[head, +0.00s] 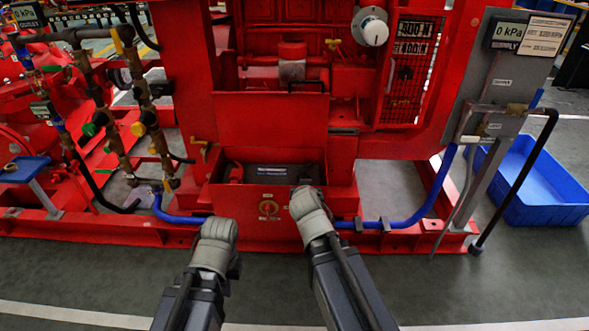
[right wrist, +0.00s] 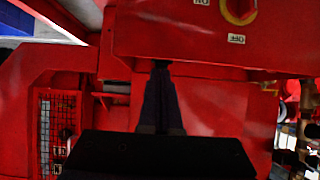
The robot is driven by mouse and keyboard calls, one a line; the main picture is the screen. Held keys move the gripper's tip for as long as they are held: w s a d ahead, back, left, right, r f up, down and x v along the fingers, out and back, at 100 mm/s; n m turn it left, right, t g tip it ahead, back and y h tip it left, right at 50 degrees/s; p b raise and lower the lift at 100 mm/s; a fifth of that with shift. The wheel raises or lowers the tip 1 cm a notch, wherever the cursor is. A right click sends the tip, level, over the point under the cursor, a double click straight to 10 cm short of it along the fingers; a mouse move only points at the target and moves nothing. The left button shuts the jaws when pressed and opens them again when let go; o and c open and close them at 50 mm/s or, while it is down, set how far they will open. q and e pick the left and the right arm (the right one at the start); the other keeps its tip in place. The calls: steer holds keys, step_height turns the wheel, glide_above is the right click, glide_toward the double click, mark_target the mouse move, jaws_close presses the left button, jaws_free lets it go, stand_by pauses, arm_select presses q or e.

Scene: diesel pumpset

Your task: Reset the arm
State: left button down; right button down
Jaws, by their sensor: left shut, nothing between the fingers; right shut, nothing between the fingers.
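My left arm comes in from the lower left of the head view, and its gripper end (head: 218,232) is in front of the red pumpset frame, left of the box with the rotary switch. My right arm's gripper end (head: 309,207) is in front of that box's right part. In the right wrist view my right gripper's dark fingers (right wrist: 161,68) are together and empty, close to the red box panel (right wrist: 185,40). A red and yellow rotary switch (right wrist: 238,9) with an OFF label shows there, and also in the head view (head: 268,208). The left fingers are mostly hidden.
The red box (head: 228,165) has its lid raised, with a dark battery-like block (head: 283,174) inside. Blue hoses (head: 400,218) run low beside it. Valves and pipes (head: 110,120) stand left. A blue crate (head: 545,185) lies right. The front floor is clear.

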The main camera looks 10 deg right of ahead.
steer(key=s+a+n+g+y+p, duration=0.1)
steer(key=s+a+n+g+p, duration=0.45)
steer(key=s, duration=0.55)
steer(key=s+a+n+g+y+p, duration=0.1)
steer(key=s+a+n+g+p, duration=0.1)
steer(key=s+a+g+p, duration=0.55)
step_height(320, 180, up, 37)
steer(key=s+a+t+p, duration=0.1)
steer(key=s+p, duration=0.1)
steer(key=p, duration=3.2)
steer(key=shift+s+a+t, duration=0.15)
steer(key=shift+t, duration=0.15)
steer(key=shift+m, duration=0.25)
